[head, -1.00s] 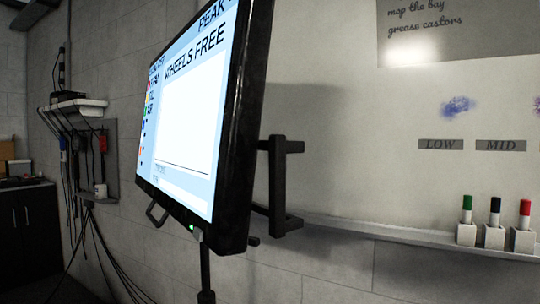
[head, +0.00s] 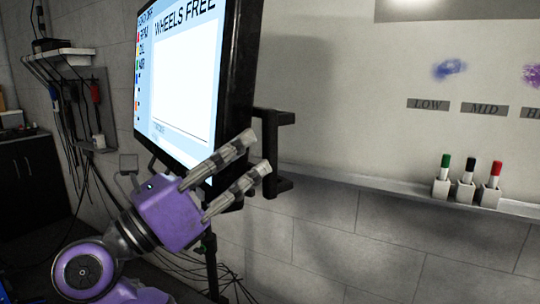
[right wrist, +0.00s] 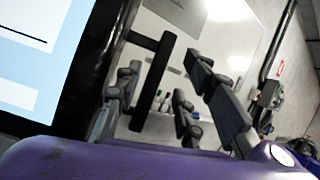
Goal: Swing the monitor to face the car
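The monitor (head: 185,80) is a large black-framed screen, seen at an angle in the head view, with its lit face turned to the left. A black handle (head: 284,117) sticks out from its right edge. My right gripper (head: 258,152), purple with grey fingers, is in front of the monitor's lower right corner. Its fingers are apart and point toward the handle. In the right wrist view, a dark upright bar (right wrist: 153,82), apparently the handle, shows between the spread fingers; I cannot tell whether they touch it. My left gripper is not in view.
A whiteboard ledge (head: 390,186) with several markers in holders runs along the wall at right. A stand pole (head: 211,262) carries the monitor. A wall shelf (head: 62,58) with hanging cables and a dark cabinet (head: 30,182) are at left.

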